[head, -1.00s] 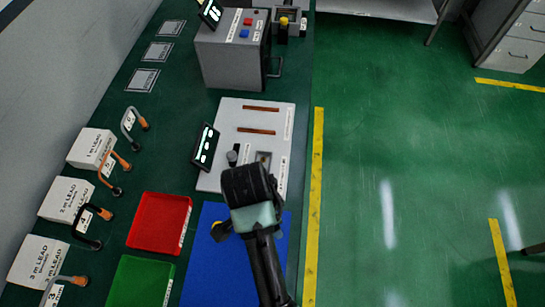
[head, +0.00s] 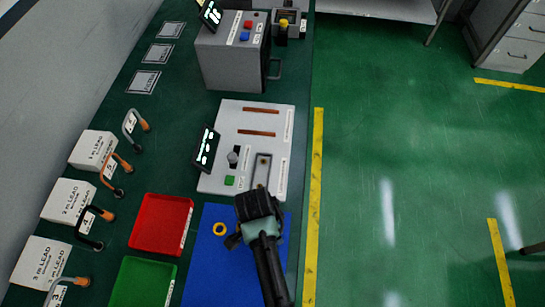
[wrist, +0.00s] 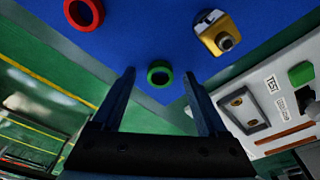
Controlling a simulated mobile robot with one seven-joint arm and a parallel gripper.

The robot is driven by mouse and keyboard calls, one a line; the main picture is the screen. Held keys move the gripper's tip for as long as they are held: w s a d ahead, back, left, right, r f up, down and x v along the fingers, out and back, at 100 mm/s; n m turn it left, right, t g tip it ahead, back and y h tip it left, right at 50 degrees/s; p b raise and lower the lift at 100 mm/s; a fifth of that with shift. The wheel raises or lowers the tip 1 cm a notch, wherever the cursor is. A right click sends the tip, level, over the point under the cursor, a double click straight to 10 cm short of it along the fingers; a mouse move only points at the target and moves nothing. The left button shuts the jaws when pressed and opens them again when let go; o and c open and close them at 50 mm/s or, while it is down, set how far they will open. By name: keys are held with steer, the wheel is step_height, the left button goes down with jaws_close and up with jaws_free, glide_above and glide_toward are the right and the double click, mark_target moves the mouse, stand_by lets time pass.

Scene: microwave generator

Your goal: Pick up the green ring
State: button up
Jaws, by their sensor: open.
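The green ring (wrist: 160,74) lies on the blue mat (wrist: 135,35) in the wrist view, near the mat's corner. My gripper (wrist: 159,82) is open, its two fingers to the left and right of the ring in the picture. I cannot tell how high above the mat the fingertips are. Nothing is held between them. In the head view my gripper (head: 257,212) is over the upper right part of the blue mat (head: 205,272), and the green ring does not show there.
A grey panel (head: 228,118), red tray (head: 160,224) and green tray (head: 142,283) stand close by.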

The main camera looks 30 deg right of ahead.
jaws_close()
stand_by(0.3)
